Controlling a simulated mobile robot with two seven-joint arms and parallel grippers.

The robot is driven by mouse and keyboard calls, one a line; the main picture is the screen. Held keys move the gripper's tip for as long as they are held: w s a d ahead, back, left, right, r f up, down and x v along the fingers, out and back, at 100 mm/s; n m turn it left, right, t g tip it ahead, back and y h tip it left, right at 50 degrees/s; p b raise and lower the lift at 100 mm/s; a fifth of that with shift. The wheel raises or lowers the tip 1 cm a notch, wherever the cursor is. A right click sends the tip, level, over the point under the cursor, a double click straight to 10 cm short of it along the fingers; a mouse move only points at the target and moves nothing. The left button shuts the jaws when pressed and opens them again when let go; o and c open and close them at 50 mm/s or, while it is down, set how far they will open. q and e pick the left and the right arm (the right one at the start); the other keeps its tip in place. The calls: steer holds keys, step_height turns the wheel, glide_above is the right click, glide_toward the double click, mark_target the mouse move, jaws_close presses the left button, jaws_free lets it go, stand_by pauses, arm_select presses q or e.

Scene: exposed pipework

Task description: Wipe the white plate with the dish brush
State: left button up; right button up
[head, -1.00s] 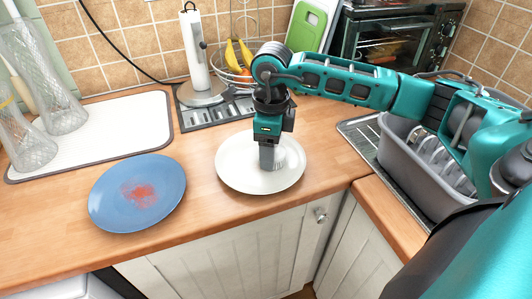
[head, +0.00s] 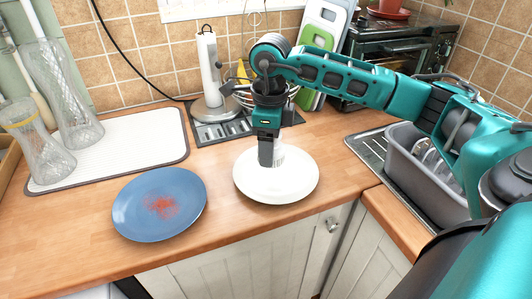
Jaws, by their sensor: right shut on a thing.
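The white plate (head: 290,189) lies on the wooden counter in the middle of the head view. My right gripper (head: 267,160) points down over the plate's far part. It is shut on the dish brush (head: 279,155), whose pale bristles show just right of the fingers. The brush is at the plate's surface or just above it; I cannot tell if it touches. The handle is mostly hidden by the gripper. The visible part of the white plate looks clean. My left gripper is not in view.
A blue plate (head: 130,208) with a red smear (head: 163,206) lies left of the white plate. A paper towel holder (head: 210,75) and fruit basket are behind. A grey dish tub (head: 410,170) is right.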

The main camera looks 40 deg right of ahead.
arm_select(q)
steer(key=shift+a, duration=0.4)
arm_select(e)
steer(key=shift+r, duration=1.2)
